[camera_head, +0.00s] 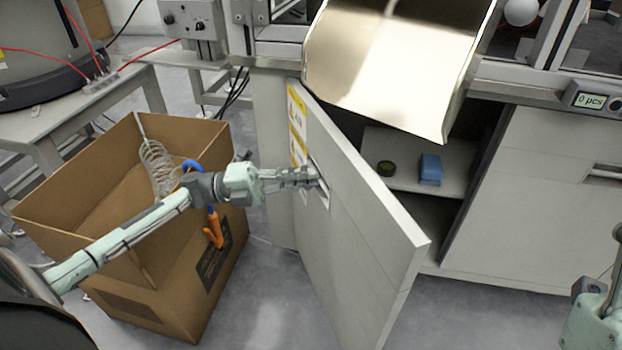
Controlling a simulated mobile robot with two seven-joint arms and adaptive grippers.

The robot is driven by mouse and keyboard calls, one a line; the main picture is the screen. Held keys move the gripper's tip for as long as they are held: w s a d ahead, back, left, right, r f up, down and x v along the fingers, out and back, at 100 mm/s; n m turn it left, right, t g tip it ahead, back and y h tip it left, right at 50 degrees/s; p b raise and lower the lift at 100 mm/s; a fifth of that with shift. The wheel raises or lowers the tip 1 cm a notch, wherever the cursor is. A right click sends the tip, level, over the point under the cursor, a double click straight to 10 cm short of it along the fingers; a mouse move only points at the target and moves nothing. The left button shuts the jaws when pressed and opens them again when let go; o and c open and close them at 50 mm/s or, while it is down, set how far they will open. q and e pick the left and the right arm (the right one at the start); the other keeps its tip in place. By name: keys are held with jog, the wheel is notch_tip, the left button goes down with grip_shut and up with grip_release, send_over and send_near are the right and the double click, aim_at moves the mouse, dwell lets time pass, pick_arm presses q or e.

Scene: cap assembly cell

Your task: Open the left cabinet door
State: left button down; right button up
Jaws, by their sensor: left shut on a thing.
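The left cabinet door (355,235) is swung well out from the cabinet, with its outer face turned to the left. Its recessed handle (318,186) is on that face, partly covered by my fingers. My left gripper (312,177) is shut on the handle, its arm coming in from the left. The opened cabinet shows a shelf (400,160) with a blue block (430,169) and a small dark round item (386,168). My right arm shows only in part at the lower right edge; its fingertips are not visible.
A large open cardboard box (190,270) stands left of the door, under my left arm. A shiny metal chute (395,55) hangs over the cabinet opening. The right cabinet door (545,195) is closed. Floor is clear in front of the box and door.

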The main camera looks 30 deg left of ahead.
dwell(0.3)
pick_arm(q)
jog(key=c, duration=1.9)
grip_release()
